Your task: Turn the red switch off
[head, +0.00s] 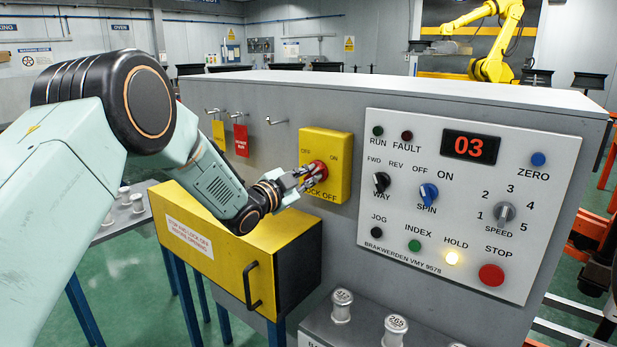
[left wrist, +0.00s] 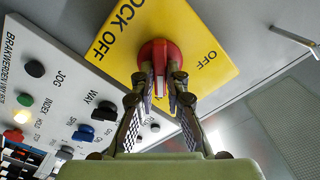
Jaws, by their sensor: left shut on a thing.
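The red switch (head: 317,171) is a round knob on a yellow box marked OFF, ON and LOCK OFF (head: 338,188), on the front of the grey cabinet. My left gripper (head: 304,178) reaches it from the left and is shut on its handle. In the left wrist view, the red switch (left wrist: 157,52) has a raised grip with a pale line, and the fingers of the left gripper (left wrist: 160,82) press on both sides of it. My right gripper is not in view.
A control panel (head: 470,262) with knobs, buttons and a display reading 03 is right of the yellow box. A yellow drawer box (head: 200,232) with a black handle juts out below my left arm. Hooks (head: 277,121) stick out left of the switch, some holding tags.

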